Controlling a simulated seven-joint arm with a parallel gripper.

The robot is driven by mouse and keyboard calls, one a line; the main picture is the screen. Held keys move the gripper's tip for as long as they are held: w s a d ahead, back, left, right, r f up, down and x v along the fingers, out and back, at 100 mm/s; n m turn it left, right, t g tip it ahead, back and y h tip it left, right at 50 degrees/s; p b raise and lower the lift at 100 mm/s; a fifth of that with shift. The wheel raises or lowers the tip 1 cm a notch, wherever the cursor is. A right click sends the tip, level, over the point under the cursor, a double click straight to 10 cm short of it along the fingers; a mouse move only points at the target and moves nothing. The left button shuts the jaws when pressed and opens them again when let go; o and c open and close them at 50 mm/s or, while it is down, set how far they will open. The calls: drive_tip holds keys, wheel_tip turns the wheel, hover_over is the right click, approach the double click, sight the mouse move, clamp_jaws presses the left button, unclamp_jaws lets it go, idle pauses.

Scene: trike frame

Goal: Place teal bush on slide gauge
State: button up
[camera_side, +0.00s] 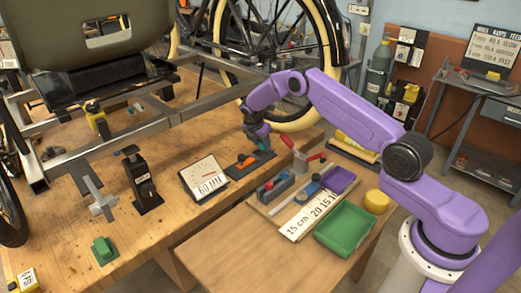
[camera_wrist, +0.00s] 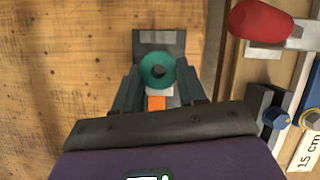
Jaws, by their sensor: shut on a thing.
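The teal bush (camera_wrist: 149,66), a ring with a dark hole, sits between the fingertips of my gripper (camera_wrist: 158,76), which is shut on it. In the side view my gripper (camera_side: 262,144) points down over a dark base, and the bush is hard to make out. What looks like the slide gauge (camera_side: 242,168) is this dark base with an orange part. In the wrist view its grey block (camera_wrist: 160,38) shows just beyond the bush and its orange part (camera_wrist: 155,103) on the near side. I cannot tell whether the bush touches the gauge.
A dial panel marked 60 mm (camera_side: 204,179) stands left of the gauge. A red-handled clamp (camera_side: 300,158) is close on the right. A green tray (camera_side: 345,230), a purple tray (camera_side: 341,179) and a 15 cm rule (camera_side: 312,213) lie on the side table. A metal frame crosses behind.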

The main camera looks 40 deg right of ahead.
sight(259, 145)
drive_tip(key=shift+w+f, duration=0.3)
drive_tip(key=shift+f, duration=1.6)
drive_tip(key=shift+f, duration=0.1)
drive_tip(key=o, duration=1)
drive_tip(key=shift+o, duration=0.2)
